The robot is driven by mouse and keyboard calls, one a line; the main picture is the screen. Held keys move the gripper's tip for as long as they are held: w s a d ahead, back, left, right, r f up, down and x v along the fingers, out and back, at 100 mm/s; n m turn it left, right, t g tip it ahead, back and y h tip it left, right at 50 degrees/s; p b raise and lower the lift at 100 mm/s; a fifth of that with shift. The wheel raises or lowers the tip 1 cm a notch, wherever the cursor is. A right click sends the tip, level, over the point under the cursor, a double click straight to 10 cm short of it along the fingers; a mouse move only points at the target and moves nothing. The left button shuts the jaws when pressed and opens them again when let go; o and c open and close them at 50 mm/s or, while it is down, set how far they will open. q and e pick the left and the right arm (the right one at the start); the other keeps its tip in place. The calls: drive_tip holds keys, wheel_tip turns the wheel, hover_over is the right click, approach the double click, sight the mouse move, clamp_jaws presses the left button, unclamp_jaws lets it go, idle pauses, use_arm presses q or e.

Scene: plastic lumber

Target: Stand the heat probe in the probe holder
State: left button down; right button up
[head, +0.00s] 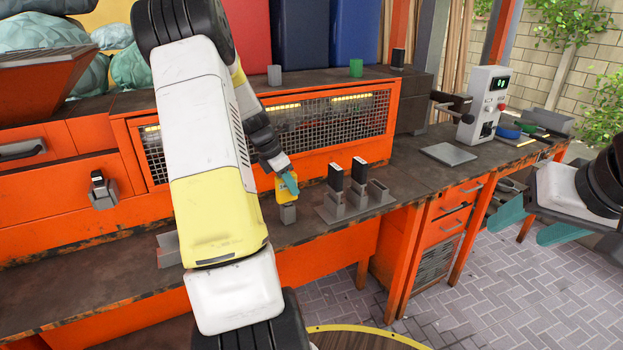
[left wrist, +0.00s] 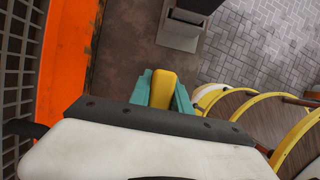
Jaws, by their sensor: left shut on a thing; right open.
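The yellow heat probe (head: 286,189) is upright or nearly so in my left gripper (head: 290,184), whose teal fingers are shut on it. In the left wrist view the yellow body (left wrist: 162,90) sits between both fingers. My right gripper (head: 532,222) is open and empty at the far right, away from the bench.
A grey rack (head: 335,212) with two black-topped pieces stands just right of the probe. A flat grey plate (head: 448,153) and a control box (head: 484,105) are farther right. An orange cabinet with mesh (head: 330,122) rises behind. Bare bench lies between rack and plate.

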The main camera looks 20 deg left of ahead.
use_arm(q)
drive_tip(key=c, duration=1.1)
unclamp_jaws()
drive_tip(key=shift+r, duration=0.1)
drive_tip(key=v, duration=0.7)
drive_tip(key=shift+s+a+r, duration=0.1)
drive_tip(key=shift+s+r, duration=0.05)
drive_tip(key=shift+r, duration=0.3)
drive_tip(key=s+d+r+m+t+y, duration=0.1)
drive_tip(key=s+d+r+m, duration=0.35)
drive_tip(key=d+m, duration=0.25)
drive_tip(key=s+d+r+m, duration=0.4)
drive_tip(key=d+r+m, duration=0.2)
drive_tip(key=d, duration=0.1)
drive_tip(key=s+d+m, duration=0.3)
drive_tip(key=s+m, duration=0.2)
drive_tip(key=s+d+m+t, duration=0.1)
drive_tip(key=s+d+m, duration=0.2)
drive_tip(key=s+m, duration=0.2)
drive_tip(key=s+d+r+m, duration=0.1)
drive_tip(key=s+d+m, duration=0.2)
drive_tip(key=s+m, duration=0.2)
drive_tip(key=shift+d+m+t, duration=0.3)
drive_tip(key=shift+t, duration=0.1)
